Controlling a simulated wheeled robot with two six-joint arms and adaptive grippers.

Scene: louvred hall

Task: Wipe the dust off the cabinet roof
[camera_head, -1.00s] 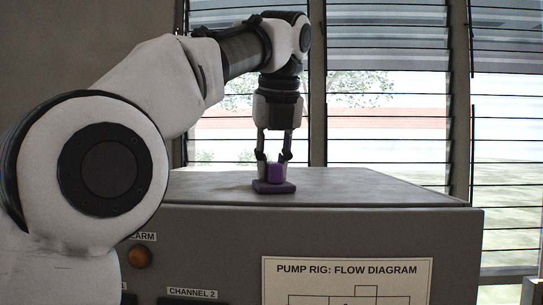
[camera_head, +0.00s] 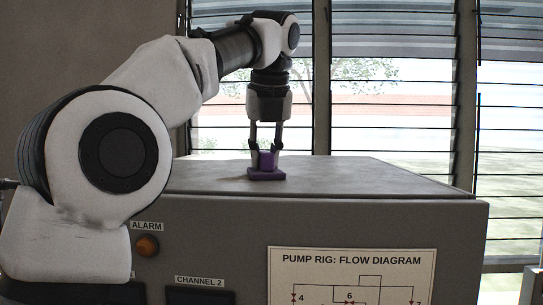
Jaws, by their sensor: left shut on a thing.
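The grey cabinet's roof (camera_head: 370,178) is a flat top seen at a low angle in the head view. A purple wiping block (camera_head: 266,174) with a wide flat base and a narrower upright grip rests on the roof, left of its middle. My left gripper (camera_head: 266,155) points straight down and is shut on the block's upright grip. The base looks flat against the roof. Dust cannot be told clearly from the roof's grey surface at this angle. My right gripper is not in view.
The cabinet front carries an orange alarm lamp (camera_head: 147,246), a channel panel (camera_head: 200,297) and a pump rig flow diagram (camera_head: 352,277). Louvred windows (camera_head: 390,110) stand behind. The roof right of the block is clear, up to its right edge.

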